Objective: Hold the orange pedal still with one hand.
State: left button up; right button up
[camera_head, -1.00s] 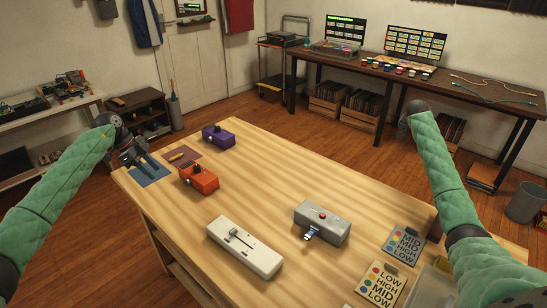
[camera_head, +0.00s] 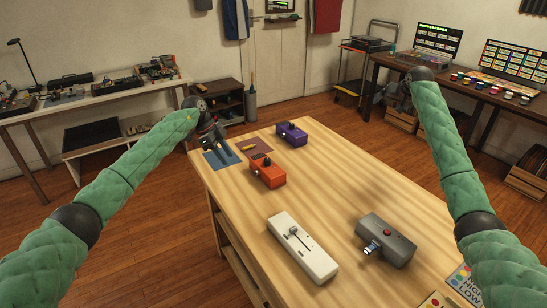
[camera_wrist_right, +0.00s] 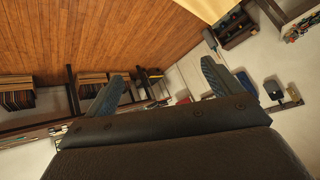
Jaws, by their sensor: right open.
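The orange pedal (camera_head: 267,171) sits upright on the wooden table (camera_head: 345,193), near its left edge, with a dark knob on top. My left gripper (camera_head: 221,146) is over the blue mat (camera_head: 221,157), left of and behind the orange pedal and apart from it. Its fingers look spread, with nothing seen between them. My right gripper (camera_wrist_right: 163,88) is open and empty in the right wrist view, with floor and shelves beyond it. In the head view, it is largely hidden at the end of my right arm, far from the orange pedal.
A purple pedal (camera_head: 291,135) stands behind the orange one. A small yellow item (camera_head: 249,148) lies on a maroon mat (camera_head: 262,144). A white slider box (camera_head: 302,249) and a grey pedal (camera_head: 386,241) stand nearer me. Table space right of the orange pedal is clear.

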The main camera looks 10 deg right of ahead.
jog(key=w+a+r+n+y, duration=0.1)
jog(key=w+a+r+n, duration=0.1)
jog(key=a+r, duration=0.35)
jog(key=w+a+r+n+y, duration=0.1)
jog(key=w+a+r+n, duration=0.1)
jog(key=a, duration=0.6)
jog(key=n+g+h, duration=0.2)
jog(key=n+g, duration=0.3)
jog(key=g, duration=0.3)
send_over(272, 169)
jog(key=f, duration=2.2)
jog(key=shift+d+f, duration=0.25)
jog(key=shift+d, duration=0.05)
jog(key=shift+s+a+f+g, duration=0.15)
jog(key=shift+a+f+g, duration=0.15)
jog(key=shift+f, duration=3.8)
jog(key=c, duration=1.3)
